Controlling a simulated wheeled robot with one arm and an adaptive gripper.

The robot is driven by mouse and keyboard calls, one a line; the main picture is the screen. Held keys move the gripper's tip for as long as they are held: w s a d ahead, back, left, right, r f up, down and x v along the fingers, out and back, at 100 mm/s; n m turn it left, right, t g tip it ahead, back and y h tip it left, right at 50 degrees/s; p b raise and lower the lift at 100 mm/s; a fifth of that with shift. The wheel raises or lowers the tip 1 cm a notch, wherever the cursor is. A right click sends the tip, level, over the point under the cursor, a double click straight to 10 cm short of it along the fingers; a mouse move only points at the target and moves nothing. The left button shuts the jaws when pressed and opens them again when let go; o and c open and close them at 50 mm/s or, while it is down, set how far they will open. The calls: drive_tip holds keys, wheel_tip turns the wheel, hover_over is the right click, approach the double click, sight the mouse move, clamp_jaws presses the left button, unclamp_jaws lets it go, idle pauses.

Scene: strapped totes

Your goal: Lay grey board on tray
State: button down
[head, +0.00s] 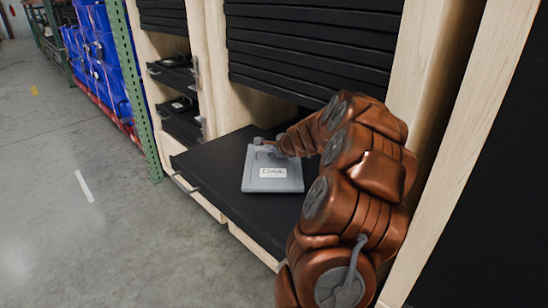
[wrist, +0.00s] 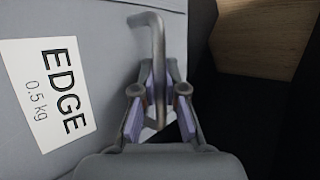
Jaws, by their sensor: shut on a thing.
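The grey board (head: 257,184) is a flat light-grey panel with a white label reading EDGE in the head view. It lies flat over the pulled-out black tray (head: 212,165); I cannot tell if it touches the tray or hangs just above it. My gripper (head: 268,146) is at the board's far edge. In the wrist view my gripper (wrist: 160,92) is shut on the board's bent grey handle (wrist: 155,35), and the board (wrist: 100,25) with its "EDGE 0.5 kg" label fills the left side.
Wooden shelving (head: 212,45) with stacked black trays (head: 300,45) stands behind the pulled-out tray. Smaller black trays (head: 178,75) holding dark items are to the left. Blue totes (head: 95,50) stand farther left beside a green post (head: 130,80). The grey floor (head: 80,230) is clear.

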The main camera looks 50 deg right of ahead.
wheel_tip(320, 180, down, 2)
drive_tip(key=shift+f, duration=0.15)
drive_tip(key=c, duration=1.2)
unclamp_jaws()
drive_tip(key=v, duration=1.2)
drive_tip(key=shift+f, duration=0.1)
